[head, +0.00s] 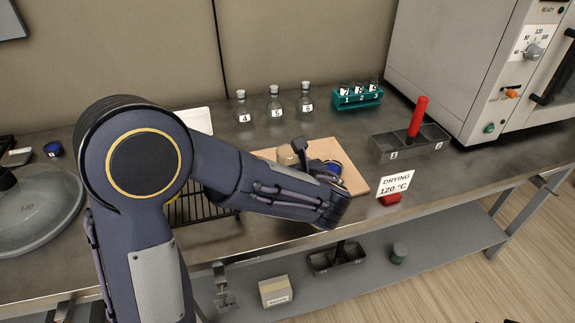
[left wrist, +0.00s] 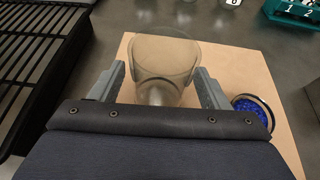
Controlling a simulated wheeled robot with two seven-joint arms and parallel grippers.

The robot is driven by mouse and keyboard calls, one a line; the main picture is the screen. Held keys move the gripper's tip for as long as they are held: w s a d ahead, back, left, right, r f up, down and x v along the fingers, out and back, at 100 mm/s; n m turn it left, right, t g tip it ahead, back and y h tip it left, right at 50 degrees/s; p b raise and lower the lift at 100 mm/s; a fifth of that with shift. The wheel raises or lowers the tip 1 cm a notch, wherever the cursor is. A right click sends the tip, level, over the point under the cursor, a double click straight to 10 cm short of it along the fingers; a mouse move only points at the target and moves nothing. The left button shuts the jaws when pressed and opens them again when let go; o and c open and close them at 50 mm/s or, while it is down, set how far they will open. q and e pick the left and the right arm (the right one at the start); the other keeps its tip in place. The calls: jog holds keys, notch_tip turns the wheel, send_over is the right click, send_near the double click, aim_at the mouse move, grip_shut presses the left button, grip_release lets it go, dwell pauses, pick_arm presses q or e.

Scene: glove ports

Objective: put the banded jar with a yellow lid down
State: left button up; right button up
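A clear, tan-tinted jar (left wrist: 165,58) shows between my left fingers in the left wrist view. In the head view its pale body (head: 287,155) shows over the tan board (head: 350,178), partly hidden by my arm. I cannot make out a yellow lid, nor whether the jar rests on the board. My left gripper (left wrist: 163,80) has one finger on each side of the jar, with little or no gap. Whether the fingers press on it is unclear. In the head view my left forearm and wrist hide most of the gripper. My right gripper is not in view.
A round blue-filled dish (left wrist: 254,108) is on the board just right of my gripper. A black rack (left wrist: 45,50) is at left. Flasks (head: 274,104), a teal tube rack (head: 357,98) and a grey tray (head: 385,148) stand behind.

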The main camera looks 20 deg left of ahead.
pick_arm(q)
jog(key=shift+r, duration=0.2)
jog(key=p+v, duration=0.1)
jog(key=v, duration=1.1)
jog(key=shift+p, duration=0.35)
